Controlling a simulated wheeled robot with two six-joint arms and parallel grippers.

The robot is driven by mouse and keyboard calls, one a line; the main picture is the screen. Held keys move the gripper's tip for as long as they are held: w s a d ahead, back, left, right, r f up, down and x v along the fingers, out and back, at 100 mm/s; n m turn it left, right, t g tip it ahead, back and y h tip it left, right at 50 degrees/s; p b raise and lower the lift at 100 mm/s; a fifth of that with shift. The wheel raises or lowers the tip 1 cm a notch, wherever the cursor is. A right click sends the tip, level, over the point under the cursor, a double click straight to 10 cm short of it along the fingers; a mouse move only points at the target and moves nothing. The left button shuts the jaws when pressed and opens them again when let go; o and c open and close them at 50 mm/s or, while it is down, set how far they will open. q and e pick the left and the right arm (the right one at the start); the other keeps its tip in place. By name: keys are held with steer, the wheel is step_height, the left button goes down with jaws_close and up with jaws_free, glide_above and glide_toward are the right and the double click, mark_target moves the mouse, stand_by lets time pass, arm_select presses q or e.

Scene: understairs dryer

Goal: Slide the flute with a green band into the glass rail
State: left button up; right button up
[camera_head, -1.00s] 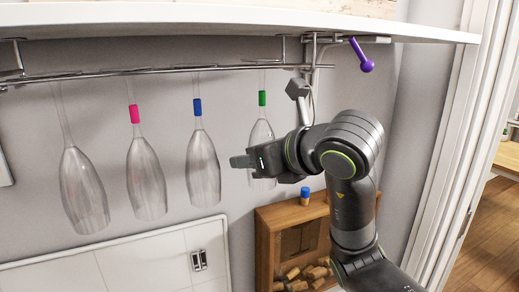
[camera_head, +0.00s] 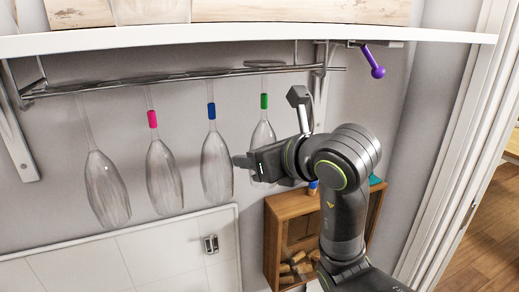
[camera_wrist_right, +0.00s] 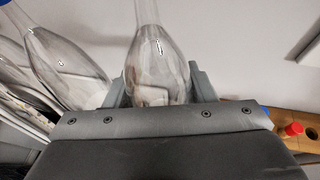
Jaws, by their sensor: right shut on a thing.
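The flute with a green band (camera_head: 263,132) hangs upside down near the right part of the metal glass rail (camera_head: 190,76). Its foot is at rail height; I cannot tell exactly how it sits in the rail. My right gripper (camera_head: 250,164) is shut around its bowl, low down. In the right wrist view the clear bowl (camera_wrist_right: 157,65) stands between the two fingers, and its band is out of frame. My left gripper is not in view.
Flutes with a blue band (camera_head: 216,165), a pink band (camera_head: 164,177) and no visible band (camera_head: 107,190) hang to the left. A white shelf (camera_head: 230,39) lies above. A purple knob (camera_head: 377,71) hangs at right. A wooden box (camera_head: 276,235) with corks stands below.

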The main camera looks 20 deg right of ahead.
steer(key=shift+f+b, duration=0.2)
steer(key=shift+b, duration=0.15)
stand_by(0.3)
steer(key=o, duration=1.2)
steer(key=shift+c, duration=0.2)
